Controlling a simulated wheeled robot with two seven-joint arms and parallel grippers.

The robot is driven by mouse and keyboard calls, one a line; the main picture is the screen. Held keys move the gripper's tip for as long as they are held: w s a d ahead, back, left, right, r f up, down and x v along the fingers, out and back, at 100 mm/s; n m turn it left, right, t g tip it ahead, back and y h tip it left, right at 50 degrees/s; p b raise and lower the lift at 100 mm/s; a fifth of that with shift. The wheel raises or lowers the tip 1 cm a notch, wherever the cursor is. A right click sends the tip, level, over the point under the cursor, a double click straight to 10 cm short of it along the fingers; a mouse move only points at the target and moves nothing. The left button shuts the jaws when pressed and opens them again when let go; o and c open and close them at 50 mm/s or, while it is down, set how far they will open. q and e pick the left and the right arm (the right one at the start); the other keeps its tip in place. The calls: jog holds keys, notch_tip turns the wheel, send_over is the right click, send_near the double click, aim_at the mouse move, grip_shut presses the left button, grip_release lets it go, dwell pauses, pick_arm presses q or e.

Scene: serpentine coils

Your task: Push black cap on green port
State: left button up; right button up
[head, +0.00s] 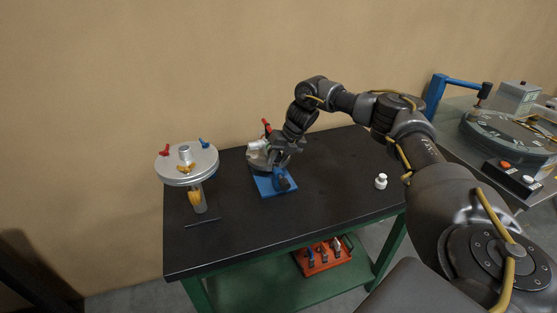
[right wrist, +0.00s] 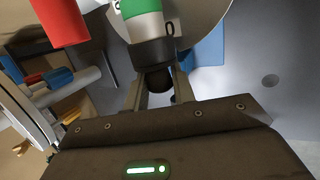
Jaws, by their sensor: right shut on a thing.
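In the right wrist view the green port (right wrist: 138,8) is a cylinder with a green band above a white band. The black cap (right wrist: 152,52) is directly below the white band, in line with it and apparently touching; how far it sits on cannot be told. My right gripper (right wrist: 157,80) is shut on the cap, its fingers on either side of the dark lower part. In the head view my right gripper (head: 281,155) is at the device on the blue base (head: 275,186), and the port and cap cannot be made out there. My left gripper is not in view.
A round metal stand (head: 203,160) with red, blue and yellow valves is on the black table (head: 320,200) at left. A dark rod (head: 202,222) and a small white piece (head: 381,181) lie on the table. An orange tray (head: 322,258) is on the lower shelf. Another workbench is at right.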

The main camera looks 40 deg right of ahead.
jog(key=shift+w+r, duration=0.1)
jog(key=shift+w, duration=0.05)
jog(key=o, duration=1.1)
jog(key=shift+w, duration=0.1)
jog(key=shift+c, duration=0.2)
jog(key=b+v, duration=0.2)
jog(key=v, duration=0.8)
jog(key=shift+d+r, duration=0.2)
jog(key=shift+r, duration=0.05)
